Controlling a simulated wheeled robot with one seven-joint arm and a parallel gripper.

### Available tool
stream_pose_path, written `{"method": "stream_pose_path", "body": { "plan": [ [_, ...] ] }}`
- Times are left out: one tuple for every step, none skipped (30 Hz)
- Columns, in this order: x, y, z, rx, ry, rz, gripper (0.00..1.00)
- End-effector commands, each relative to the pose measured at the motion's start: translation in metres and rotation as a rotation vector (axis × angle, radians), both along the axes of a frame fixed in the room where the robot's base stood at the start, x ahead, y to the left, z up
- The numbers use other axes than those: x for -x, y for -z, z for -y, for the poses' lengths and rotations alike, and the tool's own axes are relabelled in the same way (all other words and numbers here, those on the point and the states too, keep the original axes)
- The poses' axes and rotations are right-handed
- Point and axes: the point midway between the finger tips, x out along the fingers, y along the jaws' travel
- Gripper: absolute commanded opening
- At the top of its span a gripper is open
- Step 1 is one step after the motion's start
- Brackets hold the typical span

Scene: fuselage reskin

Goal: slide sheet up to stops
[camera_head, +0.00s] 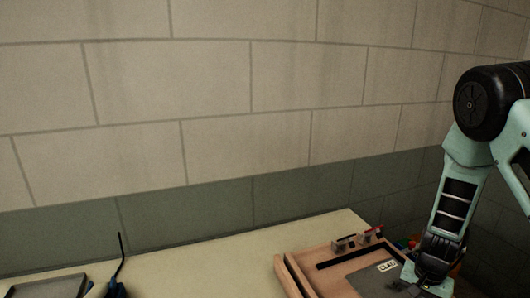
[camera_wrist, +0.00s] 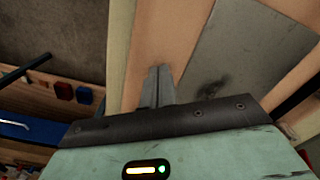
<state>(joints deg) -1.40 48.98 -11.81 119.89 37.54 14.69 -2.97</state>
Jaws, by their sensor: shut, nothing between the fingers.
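The grey sheet (camera_head: 372,283) lies flat in a wooden frame (camera_head: 290,272) at the table's right end, with a white marked label on it. It also shows in the wrist view (camera_wrist: 245,50), between wooden rails, with a dark smudge. My gripper (camera_head: 432,288) is at the right side of the frame. In the wrist view my gripper's fingers (camera_wrist: 158,78) are together and empty, over or against a wooden rail (camera_wrist: 170,35) left of the sheet. I cannot tell if the tips touch the rail. I cannot pick out the stops with certainty.
A dark bar or slot (camera_head: 348,257) runs beyond the sheet. Small blocks with red parts (camera_head: 358,239) stand at the frame's back edge. The table (camera_head: 200,275) is clear in the middle. A dark tray (camera_head: 50,287) and a black-antenna device (camera_head: 118,288) are at left.

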Motion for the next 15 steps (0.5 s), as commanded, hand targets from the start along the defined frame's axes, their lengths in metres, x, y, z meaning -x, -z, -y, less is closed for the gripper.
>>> {"method": "stream_pose_path", "body": {
  "plan": [
    [-0.001,0.000,0.000,0.001,-0.001,0.001,0.00],
    [-0.002,-0.001,-0.001,0.001,-0.001,0.001,0.00],
    [-0.003,-0.001,-0.001,0.001,-0.001,0.001,0.00],
    [-0.004,-0.001,-0.001,0.001,-0.001,0.001,0.00],
    [-0.005,-0.001,-0.002,0.001,-0.001,0.001,0.00],
    [-0.006,-0.001,-0.002,0.001,-0.001,0.001,0.00],
    [-0.007,-0.001,-0.002,0.001,-0.001,0.001,0.00],
    [-0.007,-0.001,-0.003,0.000,-0.001,0.000,0.00],
    [-0.008,-0.001,-0.003,0.000,-0.001,0.000,0.00],
    [-0.009,-0.001,-0.003,0.000,-0.001,0.000,0.00],
    [-0.010,0.000,-0.004,0.000,-0.001,0.000,0.00],
    [-0.011,0.000,-0.004,0.001,-0.001,0.001,0.00],
    [-0.012,0.000,-0.004,0.001,0.000,0.001,0.00],
    [-0.013,-0.001,-0.005,0.001,0.000,0.001,0.00],
    [-0.014,-0.001,-0.005,0.001,-0.001,0.001,0.00]
  ]
}}
